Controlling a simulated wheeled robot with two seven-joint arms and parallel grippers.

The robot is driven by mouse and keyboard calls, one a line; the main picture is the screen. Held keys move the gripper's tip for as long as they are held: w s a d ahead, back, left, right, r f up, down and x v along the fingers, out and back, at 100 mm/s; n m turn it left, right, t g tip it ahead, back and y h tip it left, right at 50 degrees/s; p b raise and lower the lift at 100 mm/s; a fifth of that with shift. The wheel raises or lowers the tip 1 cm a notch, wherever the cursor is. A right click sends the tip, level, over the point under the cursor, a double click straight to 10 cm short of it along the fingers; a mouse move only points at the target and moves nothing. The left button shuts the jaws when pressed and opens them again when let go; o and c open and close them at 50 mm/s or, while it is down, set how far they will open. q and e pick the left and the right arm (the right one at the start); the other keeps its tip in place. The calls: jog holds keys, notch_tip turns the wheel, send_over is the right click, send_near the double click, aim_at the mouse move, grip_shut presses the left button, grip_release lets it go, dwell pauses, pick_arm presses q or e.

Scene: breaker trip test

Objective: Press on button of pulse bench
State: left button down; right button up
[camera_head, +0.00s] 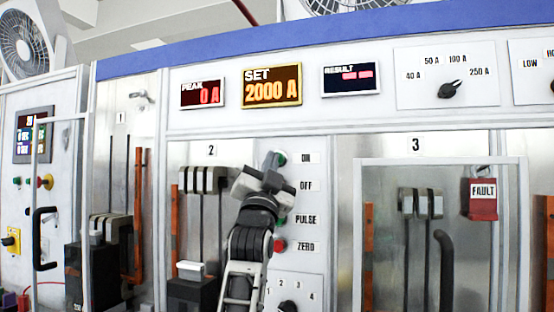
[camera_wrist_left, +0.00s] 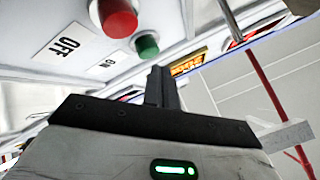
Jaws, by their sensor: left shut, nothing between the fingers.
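The pulse bench's button column runs down a white panel with labels ON, OFF, PULSE and ZERO. The green ON button (camera_head: 282,158) shows at the top, just right of my left gripper (camera_head: 271,162). The gripper is shut and empty, its fingertips pointing up beside that button. In the left wrist view the shut fingers (camera_wrist_left: 160,72) end close to the green button (camera_wrist_left: 147,45); I cannot tell whether they touch. The red OFF button (camera_wrist_left: 117,18) is beside it there; in the head view my gripper hides it. My right gripper is not in view.
The red ZERO button (camera_head: 279,245) and a rotary knob (camera_head: 288,306) sit lower on the panel. Displays above read PEAK 0 A and SET 2000 A (camera_head: 271,86). Bay 3 at right has a framed door and a red FAULT tag (camera_head: 483,200). Bay 2's breaker (camera_head: 193,288) stands left of my arm.

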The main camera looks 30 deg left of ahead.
pick_arm(q)
jog(key=shift+w, duration=0.1)
dwell(0.3)
jog(key=shift+w+a, duration=0.1)
jog(key=shift+w, duration=0.25)
jog(key=shift+w+a, duration=0.15)
jog(key=shift+w, duration=0.3)
dwell(0.7)
jog(key=shift+s, duration=0.1)
jog(key=shift+s+d, duration=0.25)
jog(key=shift+s, duration=0.5)
jog(key=shift+s, duration=0.1)
jog(key=shift+s+d+b, duration=0.2)
jog(key=shift+s, duration=0.6)
jog(key=shift+s+d+b, duration=0.15)
jog(key=shift+s+d, duration=0.05)
jog(key=shift+s, duration=0.55)
jog(key=shift+s+d+b, duration=0.2)
jog(key=shift+s, duration=0.6)
